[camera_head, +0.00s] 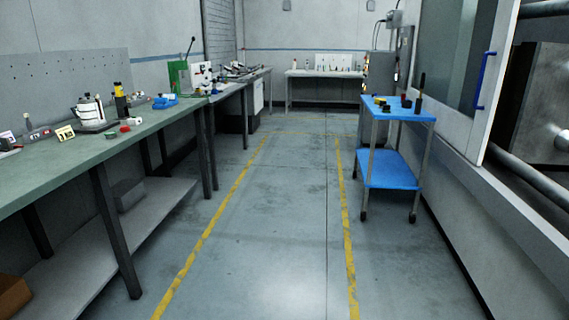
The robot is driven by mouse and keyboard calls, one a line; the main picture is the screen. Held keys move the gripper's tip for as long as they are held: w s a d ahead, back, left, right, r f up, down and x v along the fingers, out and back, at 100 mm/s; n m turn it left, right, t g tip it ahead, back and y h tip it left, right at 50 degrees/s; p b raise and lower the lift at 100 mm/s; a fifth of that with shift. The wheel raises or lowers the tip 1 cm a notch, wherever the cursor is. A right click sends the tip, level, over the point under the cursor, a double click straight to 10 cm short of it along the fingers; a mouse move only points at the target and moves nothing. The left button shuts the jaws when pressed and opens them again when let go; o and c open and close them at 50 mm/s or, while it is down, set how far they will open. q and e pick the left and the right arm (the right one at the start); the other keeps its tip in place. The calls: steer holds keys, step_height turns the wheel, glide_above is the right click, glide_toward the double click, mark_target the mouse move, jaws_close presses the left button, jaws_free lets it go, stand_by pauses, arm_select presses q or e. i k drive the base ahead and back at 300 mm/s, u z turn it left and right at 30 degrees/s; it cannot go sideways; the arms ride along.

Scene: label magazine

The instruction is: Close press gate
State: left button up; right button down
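The gate (459,60) stands at the right, a pale framed panel with a dark window and an upright blue handle (485,80) near its right edge. To the right of its edge the machine's opening (545,105) is uncovered, with dark inner parts and metal bars showing. The gate stands open there; its far end and the rest of the opening run out of view. Neither of my grippers is in view.
A blue two-shelf cart (390,180) with tools on top stands beside the machine at the right. A long green-topped workbench (60,165) with several items runs along the left. The floor between the yellow lines (347,240) is clear. Another bench (325,74) stands at the back.

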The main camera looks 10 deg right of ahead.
mark_target(469, 136)
steer(key=u, duration=0.05)
steer(key=i, duration=2.4)
steer(key=z, duration=0.5)
steer(key=i, duration=2.35)
steer(key=z, duration=1.2)
steer(key=i, duration=1.5)
steer(key=z, duration=0.4)
